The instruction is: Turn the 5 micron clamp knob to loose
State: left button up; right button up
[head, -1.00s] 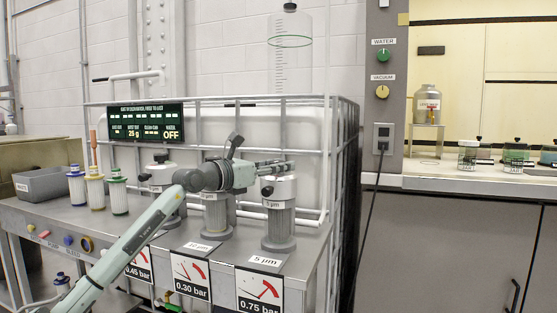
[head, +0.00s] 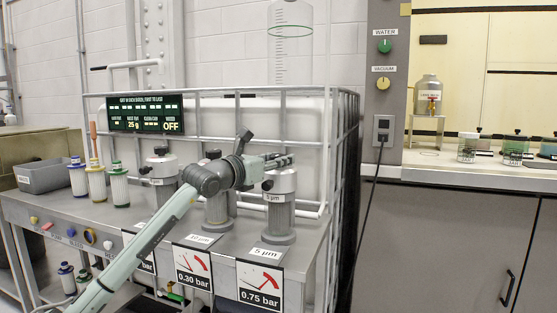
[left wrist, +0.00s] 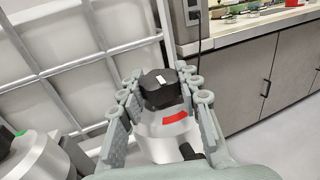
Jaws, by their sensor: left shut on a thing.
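The 5 micron filter housing (head: 279,215) stands at the right end of the bench, behind its "5 µm" label (head: 265,252). In the left wrist view its grey cap (left wrist: 165,135) carries a red mark, and its black clamp knob (left wrist: 160,88) with a white mark sits on top. My left gripper (head: 281,161) reaches in from the left at the top of this housing. In the left wrist view its two fingers (left wrist: 160,95) lie on either side of the black knob and are shut on it. The knob is mostly hidden by the fingers in the head view. My right gripper is not in view.
The 10 micron housing (head: 216,205) and another housing (head: 162,175) stand to the left. Pressure gauge cards (head: 260,287) hang at the bench front. A white pipe cage (head: 345,150) stands behind. Filter cartridges (head: 96,182) and a grey bin (head: 43,176) are at the far left.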

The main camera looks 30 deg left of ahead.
pick_arm(q)
jog(key=o, duration=1.2)
jog(key=shift+s, duration=0.1)
jog(key=s, duration=1.1)
jog(key=shift+s+a, duration=0.35)
jog(key=shift+s, duration=0.05)
